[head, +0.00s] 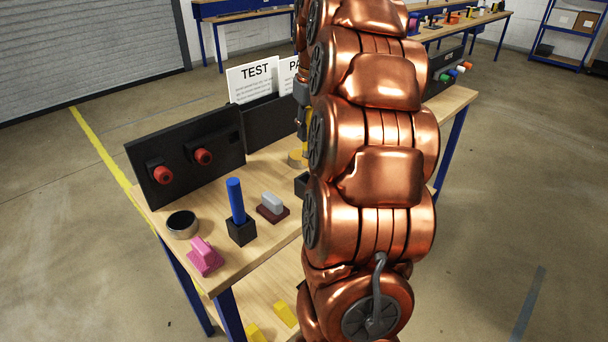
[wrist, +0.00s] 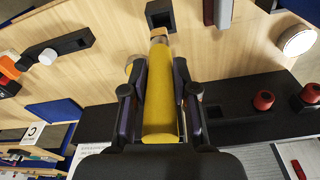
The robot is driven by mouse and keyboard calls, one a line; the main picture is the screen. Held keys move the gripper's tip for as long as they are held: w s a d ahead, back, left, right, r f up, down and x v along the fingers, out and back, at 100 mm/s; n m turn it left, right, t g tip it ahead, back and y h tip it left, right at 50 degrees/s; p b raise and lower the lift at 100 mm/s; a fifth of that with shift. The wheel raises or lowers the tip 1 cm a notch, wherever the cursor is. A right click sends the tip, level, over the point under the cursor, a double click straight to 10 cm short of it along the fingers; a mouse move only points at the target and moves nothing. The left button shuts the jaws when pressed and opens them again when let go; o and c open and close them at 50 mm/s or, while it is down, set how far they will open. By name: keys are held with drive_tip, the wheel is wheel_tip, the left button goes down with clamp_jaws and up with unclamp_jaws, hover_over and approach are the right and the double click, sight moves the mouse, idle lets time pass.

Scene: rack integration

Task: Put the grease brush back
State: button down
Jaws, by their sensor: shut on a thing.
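The grease brush (wrist: 160,105) has a thick yellow handle and a tan end that points to the top of the wrist view. My gripper (wrist: 160,92) is shut on its handle, with a dark finger on each side. In the head view a bit of yellow shows at the gripper (head: 303,112), mostly hidden behind my copper arm. A black square holder with an opening (wrist: 160,15) stands on the table just beyond the brush end in the wrist view. The brush is apart from the table in the head view.
The wooden table holds a blue handle upright in a black block (head: 236,200), a pink block (head: 205,256), a round tin (head: 182,224) and a grey piece on a dark red base (head: 272,207). A black panel with red knobs (head: 187,157) stands behind, beside a TEST sign (head: 253,80).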

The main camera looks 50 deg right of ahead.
sight(309, 156)
drive_tip(key=shift+f+p, duration=0.95)
drive_tip(key=shift+f, duration=3.75)
drive_tip(key=c, duration=0.9)
unclamp_jaws()
wheel_tip(309, 156, up, 12)
drive_tip(key=s+b, duration=0.1)
drive_tip(key=b, duration=0.1)
drive_tip(key=shift+s+a, duration=0.15)
drive_tip(key=shift+a, duration=0.1)
